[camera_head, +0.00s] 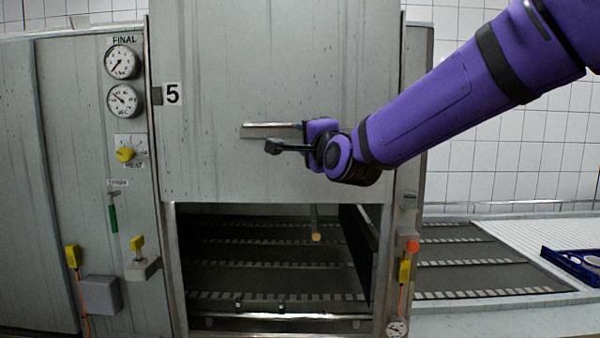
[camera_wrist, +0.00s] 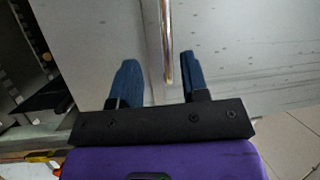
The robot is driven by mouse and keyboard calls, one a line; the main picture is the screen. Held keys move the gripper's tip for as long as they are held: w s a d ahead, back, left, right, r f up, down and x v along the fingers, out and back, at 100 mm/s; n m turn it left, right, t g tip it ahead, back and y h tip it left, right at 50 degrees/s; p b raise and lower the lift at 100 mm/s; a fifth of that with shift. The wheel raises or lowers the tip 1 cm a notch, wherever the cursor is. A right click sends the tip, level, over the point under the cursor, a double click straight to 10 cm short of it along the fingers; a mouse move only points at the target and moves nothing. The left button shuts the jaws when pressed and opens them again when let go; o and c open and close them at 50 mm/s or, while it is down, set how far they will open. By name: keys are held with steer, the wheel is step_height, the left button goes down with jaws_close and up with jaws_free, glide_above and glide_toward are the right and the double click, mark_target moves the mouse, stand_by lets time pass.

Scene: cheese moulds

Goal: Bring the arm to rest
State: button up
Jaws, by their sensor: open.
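My purple arm reaches in from the upper right in the head view, and my gripper (camera_head: 290,147) is in front of the grey metal door. In the wrist view my gripper (camera_wrist: 158,85) has its two blue-tipped fingers apart. A shiny metal handle bar (camera_wrist: 167,45) shows between and beyond the fingers; nothing is seen clamped. In the head view the handle (camera_head: 265,130) is a horizontal bar right behind the gripper. I cannot tell whether the fingers touch it.
The door (camera_head: 280,80), by a "5" sign, stands raised above a dark opening with slatted belts (camera_head: 265,255). A blue tray (camera_head: 572,262) lies far right. White tiled wall behind.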

steer(key=s+d+f+n+g+h, duration=0.2)
steer(key=s+d+f+n+g, duration=0.2)
steer(key=s+d, duration=0.5)
steer(key=s+d+f+n+g+h, duration=0.2)
steer(key=s+d+f+n+g, duration=0.2)
steer(key=s+d, duration=0.5)
steer(key=s+d+f+n+g+h, duration=0.3)
steer(key=s+d+f, duration=0.4)
steer(key=s, duration=0.9)
steer(key=d+n+g, duration=0.1)
steer(key=d+g, duration=0.1)
steer(key=shift+s+d+f, duration=0.25)
steer(key=shift+s+d, duration=0.1)
